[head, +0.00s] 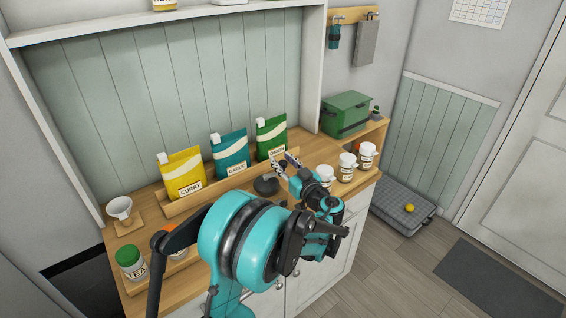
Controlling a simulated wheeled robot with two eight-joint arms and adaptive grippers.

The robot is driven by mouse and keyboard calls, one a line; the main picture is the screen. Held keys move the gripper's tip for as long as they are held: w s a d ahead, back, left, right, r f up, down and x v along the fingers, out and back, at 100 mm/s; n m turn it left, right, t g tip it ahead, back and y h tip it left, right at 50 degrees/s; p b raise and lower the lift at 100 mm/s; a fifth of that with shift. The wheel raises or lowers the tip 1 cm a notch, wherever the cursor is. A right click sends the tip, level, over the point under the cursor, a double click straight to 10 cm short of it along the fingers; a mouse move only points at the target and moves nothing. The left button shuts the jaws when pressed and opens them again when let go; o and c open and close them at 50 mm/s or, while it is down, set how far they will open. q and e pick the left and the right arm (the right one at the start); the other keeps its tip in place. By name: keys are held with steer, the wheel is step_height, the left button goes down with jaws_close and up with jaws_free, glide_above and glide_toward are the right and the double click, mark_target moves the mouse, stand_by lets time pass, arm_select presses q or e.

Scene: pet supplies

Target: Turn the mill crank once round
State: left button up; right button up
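The mill (266,186) shows as a small dark, rounded body on the wooden counter, in front of the pouches. I cannot make out its crank; my gripper and arm cover the area just right of it. Whether a finger touches the mill is too small to tell. My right gripper is not in view.
Yellow (182,172), teal (229,152) and green (271,137) pouches stand in a wooden rack behind. White jars (347,167) stand on the right. A white funnel (120,208) and a tea jar (131,262) are on the left. A green box (346,114) sits back right.

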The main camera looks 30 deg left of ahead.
arm_select(q)
jaws_close()
steer(key=shift+s+d+t, duration=0.1)
steer(key=shift+t, duration=0.2)
steer(key=m+t+h, duration=0.1)
steer(key=s+d+m+t+h, duration=0.1)
steer(key=m+t+h, duration=0.2)
steer(key=shift+s+d+m+t+h, duration=0.25)
steer(key=shift+s+m+t+h, duration=0.05)
steer(key=shift+s+t+h, duration=0.1)
steer(key=m+t+h, duration=0.1)
steer(key=h, duration=0.1)
steer(key=s+m+t+h, duration=0.1)
steer(key=h, duration=0.1)
steer(key=s+m+h, duration=0.1)
steer(key=m+h, duration=0.1)
steer(key=shift+d+t+b, duration=0.35)
steer(key=shift+d+t, duration=0.05)
steer(key=shift+s+d+m+h+b, duration=0.1)
steer(key=shift+s+m+h, duration=0.3)
steer(key=shift+m+h, duration=0.7)
steer(key=shift+s+d+m+h+b, duration=0.1)
steer(key=shift+s+m+h, duration=0.45)
steer(key=shift+h, duration=0.95)
steer(key=shift+s+m+h+b, duration=0.1)
steer(key=shift+s+m+h, duration=0.2)
steer(key=shift+m+h, duration=0.85)
steer(key=shift+h, duration=0.25)
steer(key=shift+o, duration=2.4)
jaws_free()
